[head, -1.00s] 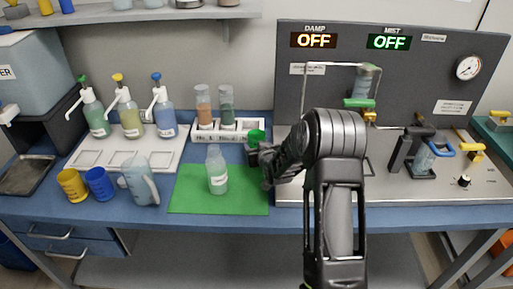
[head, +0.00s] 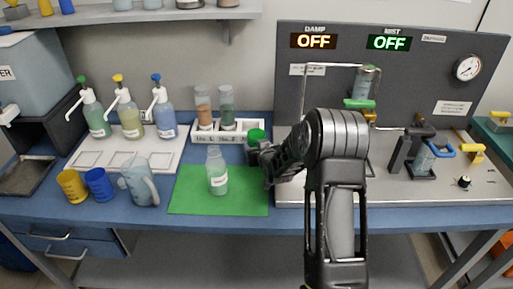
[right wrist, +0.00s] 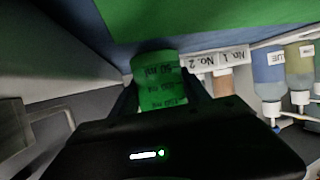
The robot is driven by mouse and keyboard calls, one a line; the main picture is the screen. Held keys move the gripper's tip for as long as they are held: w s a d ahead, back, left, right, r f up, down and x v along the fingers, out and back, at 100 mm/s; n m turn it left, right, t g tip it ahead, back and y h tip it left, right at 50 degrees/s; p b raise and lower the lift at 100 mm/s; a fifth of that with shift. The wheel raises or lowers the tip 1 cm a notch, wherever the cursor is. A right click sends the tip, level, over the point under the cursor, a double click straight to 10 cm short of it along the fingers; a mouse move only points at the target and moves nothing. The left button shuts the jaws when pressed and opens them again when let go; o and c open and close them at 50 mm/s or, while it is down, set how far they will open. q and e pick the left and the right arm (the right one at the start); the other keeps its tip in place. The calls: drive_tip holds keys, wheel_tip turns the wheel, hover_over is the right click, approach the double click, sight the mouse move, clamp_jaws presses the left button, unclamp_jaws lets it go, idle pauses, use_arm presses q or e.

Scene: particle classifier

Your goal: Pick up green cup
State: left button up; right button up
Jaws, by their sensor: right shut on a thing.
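The green cup (head: 256,136) is at the right end of the white rack, by the back right of the green mat (head: 240,197). In the right wrist view the green cup (right wrist: 158,82), with black volume marks, sits between the two fingers. My right gripper (head: 256,152) is shut on it, and the gripper also shows in the right wrist view (right wrist: 165,95). The fingers hide part of the cup in the head view. I cannot tell whether the cup touches the table. My left gripper is not in view.
A labelled bottle (head: 217,172) stands on the mat, left of the gripper. The white rack (head: 205,134) with two tubes is close behind. The grey machine panel (head: 400,95) is to the right. A yellow cup (head: 72,186), blue cup (head: 99,185) and jug (head: 140,182) stand at left.

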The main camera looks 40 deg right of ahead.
wheel_tip(320, 180, up, 9)
drive_tip(key=shift+r+b, duration=0.2)
drive_tip(key=shift+b, duration=0.25)
idle(0.5)
idle(0.6)
